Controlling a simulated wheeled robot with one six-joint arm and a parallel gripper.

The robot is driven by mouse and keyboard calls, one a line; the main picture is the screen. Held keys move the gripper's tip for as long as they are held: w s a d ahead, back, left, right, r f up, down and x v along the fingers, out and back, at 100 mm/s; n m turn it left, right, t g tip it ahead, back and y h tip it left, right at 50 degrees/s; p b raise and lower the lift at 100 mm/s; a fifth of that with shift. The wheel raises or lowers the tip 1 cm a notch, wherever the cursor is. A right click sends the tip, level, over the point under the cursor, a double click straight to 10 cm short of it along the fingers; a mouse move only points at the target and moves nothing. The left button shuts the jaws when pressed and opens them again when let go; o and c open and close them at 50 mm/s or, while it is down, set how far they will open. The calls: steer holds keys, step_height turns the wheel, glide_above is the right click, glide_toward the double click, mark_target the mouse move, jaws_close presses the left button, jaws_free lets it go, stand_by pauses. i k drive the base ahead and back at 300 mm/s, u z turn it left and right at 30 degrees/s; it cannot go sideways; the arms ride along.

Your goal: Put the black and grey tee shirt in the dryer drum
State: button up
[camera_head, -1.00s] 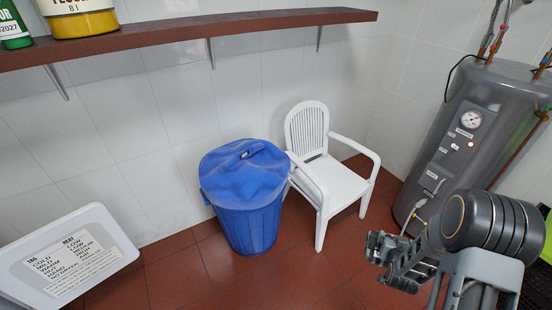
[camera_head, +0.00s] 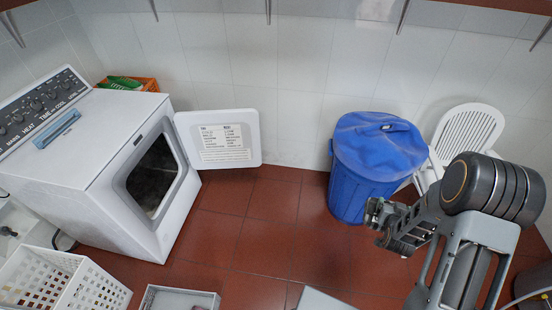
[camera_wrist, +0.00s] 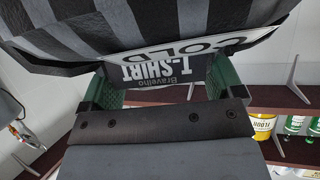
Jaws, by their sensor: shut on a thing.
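In the wrist view, the black and grey striped tee shirt (camera_wrist: 120,22) fills the top, with a white label reading "COLD" and a dark one reading "T-SHIRT". My gripper (camera_wrist: 160,82) is shut on it, its green fingers on either side of the dark label. In the head view my arm's end is at the right, before the blue bin; the shirt cannot be made out there. The white dryer (camera_head: 110,150) stands at the left. Its door (camera_head: 222,140) is swung open to the right, and the dark drum (camera_head: 152,178) shows through the opening, its inside hard to see.
A blue lidded bin (camera_head: 375,160) and a white chair (camera_head: 470,125) stand at the right. A white basket (camera_head: 65,285) and a pale open box (camera_head: 180,299) are at the bottom left. Red floor (camera_head: 260,215) is clear between dryer and bin. A shelf (camera_wrist: 275,123) shows in the wrist view.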

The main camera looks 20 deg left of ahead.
mark_target(150, 192)
steer(key=u, duration=1.05)
steer(key=i, duration=2.95)
steer(key=u, duration=1)
steer(key=i, duration=0.5)
steer(key=u, duration=2.9)
steer(key=i, duration=0.5)
steer(key=z, duration=0.1)
